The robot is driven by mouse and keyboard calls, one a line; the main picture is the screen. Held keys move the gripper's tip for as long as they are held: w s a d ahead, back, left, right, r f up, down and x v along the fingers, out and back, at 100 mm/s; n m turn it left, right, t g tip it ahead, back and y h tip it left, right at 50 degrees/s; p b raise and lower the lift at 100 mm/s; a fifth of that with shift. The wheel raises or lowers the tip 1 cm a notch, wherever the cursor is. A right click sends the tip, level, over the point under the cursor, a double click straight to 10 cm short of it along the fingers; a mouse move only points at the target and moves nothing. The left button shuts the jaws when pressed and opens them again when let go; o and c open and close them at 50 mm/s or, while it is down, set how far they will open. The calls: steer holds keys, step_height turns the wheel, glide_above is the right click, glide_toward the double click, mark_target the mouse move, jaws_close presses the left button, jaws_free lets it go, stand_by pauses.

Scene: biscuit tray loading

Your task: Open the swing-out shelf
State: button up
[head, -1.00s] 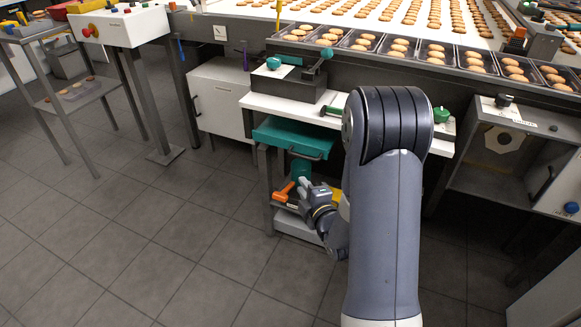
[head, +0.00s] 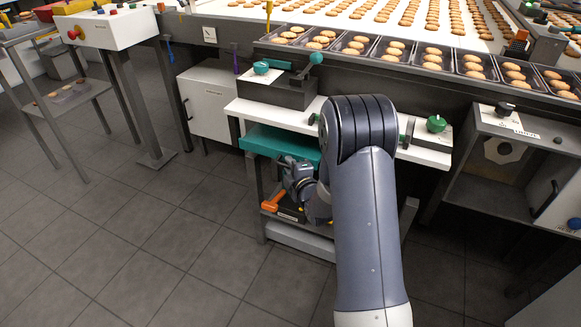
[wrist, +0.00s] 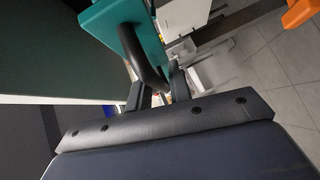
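The teal shelf (head: 275,143) with a dark bar handle sits under the white bench top; I take it to be the swing-out shelf. It looks flush under the bench, its right part hidden by my arm. In the wrist view the teal front (wrist: 148,38) and the curved dark handle (wrist: 145,62) are close up. My gripper (head: 283,163) is at the shelf's front. In the wrist view, its two fingers (wrist: 157,94) stand apart, with the handle's end reaching in between them. I cannot tell whether they touch it.
The white bench top (head: 270,112) above carries a dark block with a teal lever. An orange-handled tool (head: 273,201) lies on a lower shelf below my gripper. A white cabinet (head: 208,108) stands to the left. Floor in front is clear.

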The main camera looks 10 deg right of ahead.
jaws_close()
steer(key=shift+s+a, duration=0.1)
steer(key=shift+s, duration=0.05)
stand_by(0.4)
